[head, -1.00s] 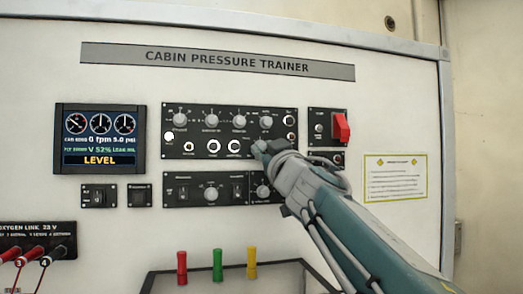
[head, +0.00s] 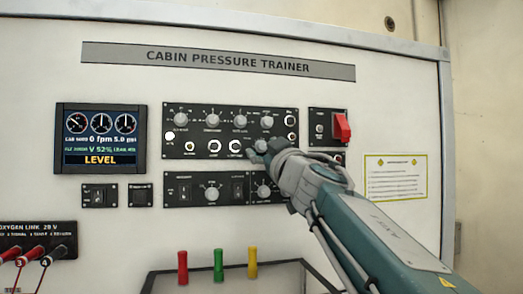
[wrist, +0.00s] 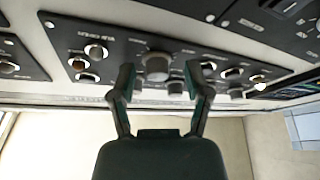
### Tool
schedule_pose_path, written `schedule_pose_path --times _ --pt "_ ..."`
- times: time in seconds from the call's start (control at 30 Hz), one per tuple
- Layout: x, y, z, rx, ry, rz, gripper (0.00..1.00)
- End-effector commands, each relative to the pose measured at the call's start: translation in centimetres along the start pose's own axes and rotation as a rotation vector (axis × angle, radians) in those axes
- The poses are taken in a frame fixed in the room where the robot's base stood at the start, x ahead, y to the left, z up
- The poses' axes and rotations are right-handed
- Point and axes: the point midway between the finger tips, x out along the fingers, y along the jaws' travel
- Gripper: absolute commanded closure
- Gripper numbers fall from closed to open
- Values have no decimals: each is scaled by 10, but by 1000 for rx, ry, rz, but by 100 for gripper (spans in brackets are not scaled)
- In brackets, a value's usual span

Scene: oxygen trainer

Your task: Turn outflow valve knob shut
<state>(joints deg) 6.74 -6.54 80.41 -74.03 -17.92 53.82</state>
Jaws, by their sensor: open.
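The outflow valve knob cannot be singled out by label, as the lettering is too small to read. In the head view, a grey knob (head: 267,121) at the right of the upper black panel's knob row lies just above my gripper (head: 258,147). In the wrist view my gripper (wrist: 162,82) is open, its two fingers spread. A large grey knob (wrist: 157,66) shows between the fingertips, beyond them. I cannot tell whether either finger touches it. My gripper hides part of the upper panel's lower right.
The upper panel (head: 203,154) carries more knobs and round sockets close by. A red guarded switch (head: 342,127) is to the right. A lower panel (head: 185,198) has another knob (head: 263,191). Red, green (head: 218,265) and yellow handles stand below. A display (head: 100,138) reads LEVEL.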

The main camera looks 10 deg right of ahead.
Motion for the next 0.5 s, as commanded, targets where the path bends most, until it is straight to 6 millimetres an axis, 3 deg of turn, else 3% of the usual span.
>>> schedule_pose_path --times 0.23,0.5 --pt "-11 1 0 1 -1 1 37" --pt "-58 0 0 -1 -1 2 37"
